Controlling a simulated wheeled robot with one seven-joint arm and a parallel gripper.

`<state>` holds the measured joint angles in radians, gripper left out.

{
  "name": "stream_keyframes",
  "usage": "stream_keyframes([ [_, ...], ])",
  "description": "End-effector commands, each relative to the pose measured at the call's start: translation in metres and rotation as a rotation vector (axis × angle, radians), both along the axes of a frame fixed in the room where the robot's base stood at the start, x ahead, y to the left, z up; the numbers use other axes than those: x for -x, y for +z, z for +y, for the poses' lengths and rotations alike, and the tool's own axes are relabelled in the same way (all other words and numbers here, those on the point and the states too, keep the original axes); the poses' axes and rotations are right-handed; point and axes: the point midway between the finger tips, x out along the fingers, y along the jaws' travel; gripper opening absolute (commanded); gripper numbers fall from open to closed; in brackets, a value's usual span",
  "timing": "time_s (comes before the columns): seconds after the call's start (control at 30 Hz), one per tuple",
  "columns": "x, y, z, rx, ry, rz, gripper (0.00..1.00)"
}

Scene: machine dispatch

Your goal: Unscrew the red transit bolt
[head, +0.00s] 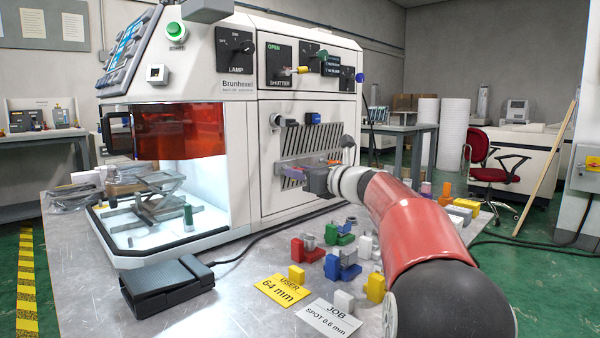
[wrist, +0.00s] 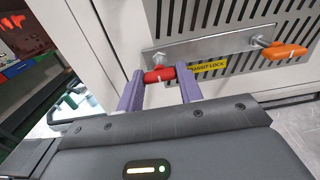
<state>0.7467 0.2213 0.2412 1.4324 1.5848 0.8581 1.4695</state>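The red transit bolt (wrist: 159,75) shows in the wrist view as a red cross handle on a metal shank. The shank runs up to a metal strip (wrist: 205,41) on the machine's vented panel. My gripper (wrist: 160,80) has its two purple fingers at the two ends of the red handle, with the handle between them. The gaps at the ends are too small to tell whether the fingers touch it. An orange-handled bolt (wrist: 285,51) sits at the strip's right end. In the head view my gripper (head: 300,178) is at the vented panel, and my arm hides part of it.
A yellow transit lock label (wrist: 208,66) is beside the red bolt. In the head view the white machine (head: 262,200) stands on a metal table (head: 85,285). Several coloured blocks (head: 305,250) stand on the table below my arm. A black pedal (head: 165,287) is at the front left.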

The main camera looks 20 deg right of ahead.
Motion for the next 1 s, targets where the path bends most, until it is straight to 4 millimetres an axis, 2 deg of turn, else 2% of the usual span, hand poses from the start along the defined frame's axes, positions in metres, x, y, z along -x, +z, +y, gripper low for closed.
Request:
stream_keyframes([
  [0.27,0.0001,-0.0011,0.0,0.012,0.0,-0.004,0.18],
  [0.47,0.0001,-0.006,0.0,0.204,0.0,-0.076,0.18],
  [0.7,0.0002,-0.0015,-0.0002,0.402,-0.001,-0.147,0.18],
  [1.0,0.0001,0.0003,-0.0003,0.415,-0.001,-0.151,0.18],
])
